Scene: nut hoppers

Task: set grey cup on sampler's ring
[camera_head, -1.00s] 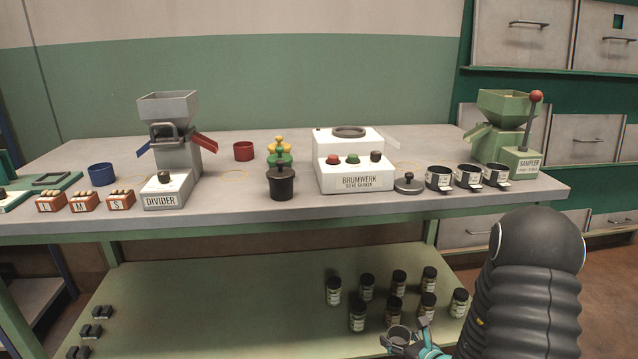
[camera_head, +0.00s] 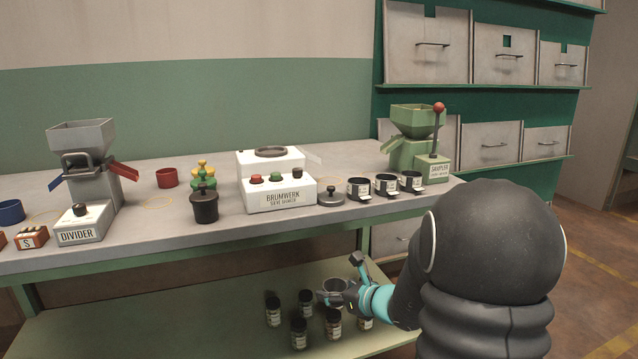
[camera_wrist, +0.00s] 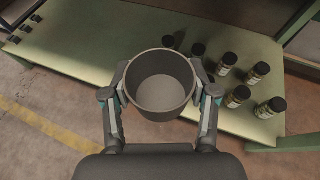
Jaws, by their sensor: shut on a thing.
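The grey cup (camera_wrist: 160,96) is empty and open side up, held between the two fingers of my gripper (camera_wrist: 161,93) in the wrist view. In the head view the cup (camera_head: 332,287) and my gripper (camera_head: 343,285) are below bench-top height, in front of the lower shelf. The green sampler (camera_head: 414,152), with a hopper, a spout on its left and a red-knobbed lever, stands at the bench's right end. I cannot clearly make out a ring under its spout; labelled dark cups partly block that spot.
Three dark labelled cups (camera_head: 385,186) and a dark lid (camera_head: 331,197) line the bench front before the sampler. The white shaker (camera_head: 277,194) stands left of them. Several dark-capped jars (camera_head: 299,334) stand on the lower shelf (camera_head: 180,330). The bench edge (camera_head: 130,257) lies above the cup.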

